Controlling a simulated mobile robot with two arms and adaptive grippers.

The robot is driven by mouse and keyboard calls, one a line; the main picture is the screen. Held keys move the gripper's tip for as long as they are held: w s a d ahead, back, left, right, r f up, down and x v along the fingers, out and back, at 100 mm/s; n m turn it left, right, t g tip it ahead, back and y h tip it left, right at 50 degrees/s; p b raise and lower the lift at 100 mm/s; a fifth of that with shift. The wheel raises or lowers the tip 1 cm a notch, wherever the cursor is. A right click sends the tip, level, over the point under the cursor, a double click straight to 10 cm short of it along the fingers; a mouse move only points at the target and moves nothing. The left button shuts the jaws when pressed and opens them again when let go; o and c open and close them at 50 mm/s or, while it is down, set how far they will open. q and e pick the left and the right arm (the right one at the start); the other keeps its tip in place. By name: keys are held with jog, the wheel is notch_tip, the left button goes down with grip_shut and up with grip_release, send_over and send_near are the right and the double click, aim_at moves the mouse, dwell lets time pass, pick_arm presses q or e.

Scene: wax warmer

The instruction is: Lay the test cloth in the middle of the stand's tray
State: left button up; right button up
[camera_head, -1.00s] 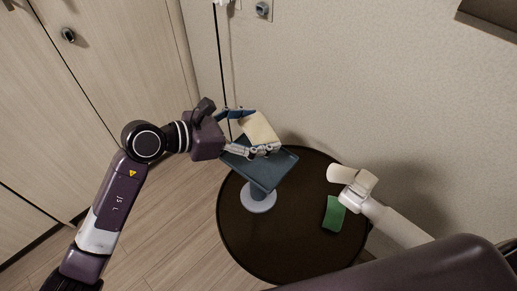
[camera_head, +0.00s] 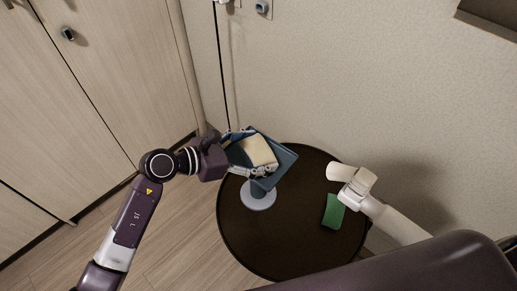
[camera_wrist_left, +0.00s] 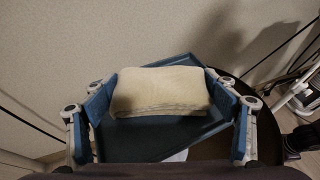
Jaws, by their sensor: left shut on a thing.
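The test cloth (camera_head: 259,151) is a cream folded pad. My left gripper (camera_head: 256,153) is shut on it, with blue finger pads at its two sides. The wrist view also shows the cloth (camera_wrist_left: 161,91) between both fingers. The stand's tray (camera_head: 284,162) is a dark blue-grey square plate with a low rim. The cloth is over the tray, toward its far left part in the head view; the gripper hides some of the tray. I cannot tell whether the cloth touches it. My right gripper is not in view.
The stand's pale round base (camera_head: 258,198) rests on a dark round table (camera_head: 290,245). A green cloth-like piece (camera_head: 333,212) lies at the table's right. A white jointed thing (camera_head: 353,186) reaches in beside it. The wall is close behind; the table's front is clear.

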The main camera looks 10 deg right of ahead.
pick_arm(q)
jog(key=o, duration=1.1)
jog(key=shift+f, duration=0.1)
jog(key=shift+c, duration=0.2)
jog(key=shift+r, duration=0.25)
jog(key=b+v, duration=0.1)
jog(key=v, duration=1.1)
jog(key=shift+b, duration=0.4)
